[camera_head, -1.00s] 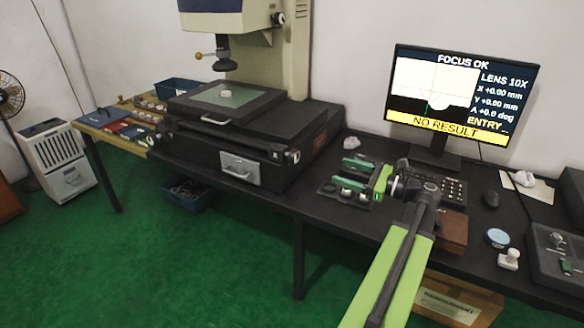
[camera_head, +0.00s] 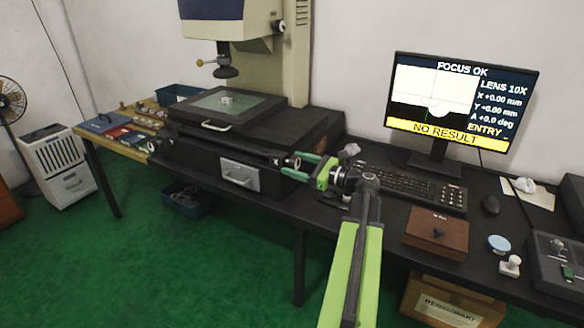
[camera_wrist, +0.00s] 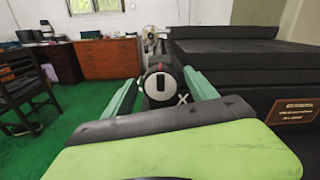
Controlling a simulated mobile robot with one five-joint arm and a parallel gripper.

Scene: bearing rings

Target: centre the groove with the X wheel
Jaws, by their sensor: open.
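The X wheel (camera_head: 292,161) is a dark knob with a pale face on the front right of the measuring machine's stage (camera_head: 185,125). In the wrist view the wheel (camera_wrist: 158,82) sits between my two green fingers, with a white X beside it. My gripper (camera_head: 301,168) is open, its fingers on either side of the wheel; I cannot tell whether they touch it. The monitor (camera_head: 460,105) shows the groove (camera_head: 438,109) as a rounded white notch in a black outline. It reads FOCUS OK, X +0.00 mm and NO RESULT. A small pale ring (camera_head: 226,99) lies on the glass plate.
A keyboard (camera_head: 415,186), a mouse (camera_head: 491,204) and a brown box (camera_head: 436,233) are on the black table to the right of my arm. A second dark knob (camera_head: 276,161) is close left of the wheel. Green floor lies open in front.

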